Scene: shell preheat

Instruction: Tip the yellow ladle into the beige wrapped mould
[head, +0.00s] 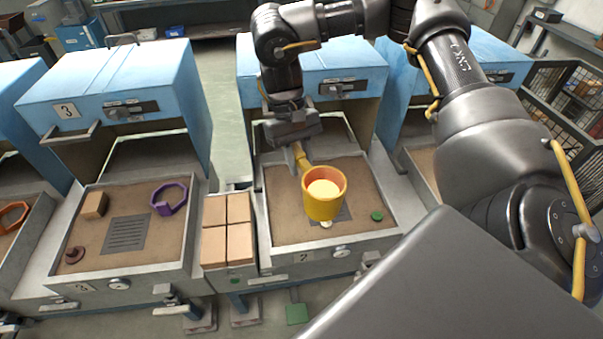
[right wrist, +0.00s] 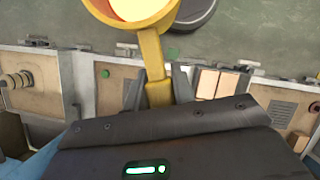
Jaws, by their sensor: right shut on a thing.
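The yellow ladle (head: 323,205) hangs over the middle tray, roughly upright, with a pale cream fill and an orange inner wall. It also shows at the top of the right wrist view (right wrist: 135,18). My right gripper (head: 299,157) is shut on its handle; the fingers flank the handle in the right wrist view (right wrist: 158,88). A beige banded round thing (right wrist: 17,80), which looks like the wrapped mould, sits in the neighbouring tray at the left of the right wrist view. In the head view my right arm seems to hide it. My left gripper is not in view.
The middle tray (head: 286,247) holds a green disc (head: 377,215) and a small pale thing (head: 326,224) partly hidden by the ladle. Tan bricks (head: 228,228) stand between trays. The left tray (head: 130,274) holds a tan block (head: 95,204) and purple ring (head: 169,198). Blue hoods (head: 317,70) rise behind.

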